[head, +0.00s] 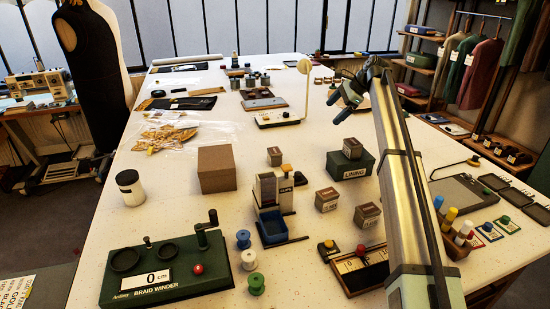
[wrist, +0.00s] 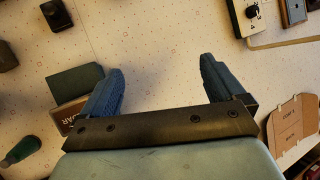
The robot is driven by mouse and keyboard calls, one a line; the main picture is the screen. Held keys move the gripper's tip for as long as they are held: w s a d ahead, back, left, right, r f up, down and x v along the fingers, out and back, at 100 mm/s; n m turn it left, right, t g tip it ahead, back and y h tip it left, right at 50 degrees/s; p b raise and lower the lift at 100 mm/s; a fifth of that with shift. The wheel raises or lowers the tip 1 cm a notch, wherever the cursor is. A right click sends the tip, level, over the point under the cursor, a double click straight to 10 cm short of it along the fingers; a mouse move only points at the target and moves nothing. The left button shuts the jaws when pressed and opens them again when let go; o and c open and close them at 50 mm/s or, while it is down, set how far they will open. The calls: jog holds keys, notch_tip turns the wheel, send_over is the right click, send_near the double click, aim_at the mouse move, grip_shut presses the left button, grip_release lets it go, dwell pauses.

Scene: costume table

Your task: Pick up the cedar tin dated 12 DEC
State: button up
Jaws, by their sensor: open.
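My gripper (head: 338,106) is above the table, beyond these tins. In the wrist view my gripper (wrist: 161,66) is open, with bare table between its fingers.
A green LINING box (head: 350,164), a brown carton (head: 217,169), a label dispenser (head: 270,206) and a braid winder (head: 165,268) crowd the near table. A white device with a black knob (wrist: 252,16) is at upper right in the wrist view, card pieces (wrist: 292,125) at lower right.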

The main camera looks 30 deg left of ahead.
aim_at(275, 150)
jog(key=s+a+f+n+g+h, duration=0.1)
jog(key=s+a+f+g+h, duration=0.25)
jog(key=s+a, duration=0.9)
jog(key=shift+t, duration=0.35)
jog(key=x, duration=0.3)
jog(key=w+a+x, duration=0.1)
jog(key=x, duration=0.5)
jog(key=shift+w+a+f, duration=0.15)
jog(key=shift+a+f, duration=0.15)
jog(key=shift+x, duration=2.5)
jog(key=shift+s+d, duration=0.15)
jog(key=shift+s, duration=0.05)
jog(key=shift+c, duration=0.2)
jog(key=c, duration=1)
